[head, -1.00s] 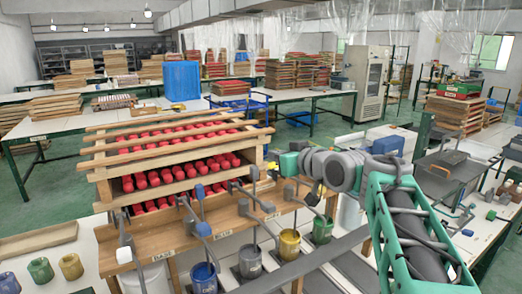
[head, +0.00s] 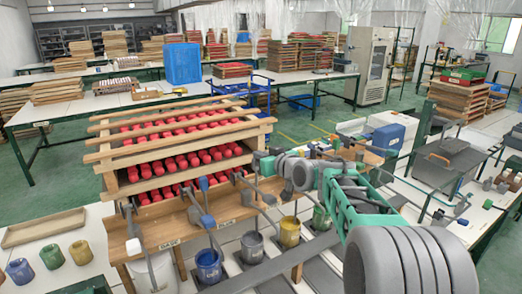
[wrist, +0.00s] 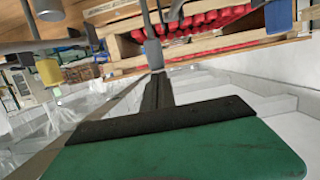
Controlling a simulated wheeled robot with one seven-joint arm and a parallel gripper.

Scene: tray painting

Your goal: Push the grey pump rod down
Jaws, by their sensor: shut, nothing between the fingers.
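The grey pump rod (head: 241,183) stands on its bent arm above the grey pot (head: 252,246), in the row along the wooden rack's front. In the wrist view, its grey end (wrist: 152,53) is just beyond my fingertips. My gripper (head: 255,160) is shut and empty, beside and a little right of the rod's top in the head view. In the wrist view, my gripper's dark fingers (wrist: 157,85) point at the rod; I cannot tell whether they touch it. The yellow rod's end (wrist: 48,71) and the blue one (wrist: 280,15) are to either side.
The blue rod (head: 204,184), blue pot (head: 209,266), yellow pot (head: 289,232) and green pot (head: 321,217) are close by. Behind them stands the wooden rack (head: 180,115) with rows of red pieces. Small pots stand on the white table (head: 35,238) at left.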

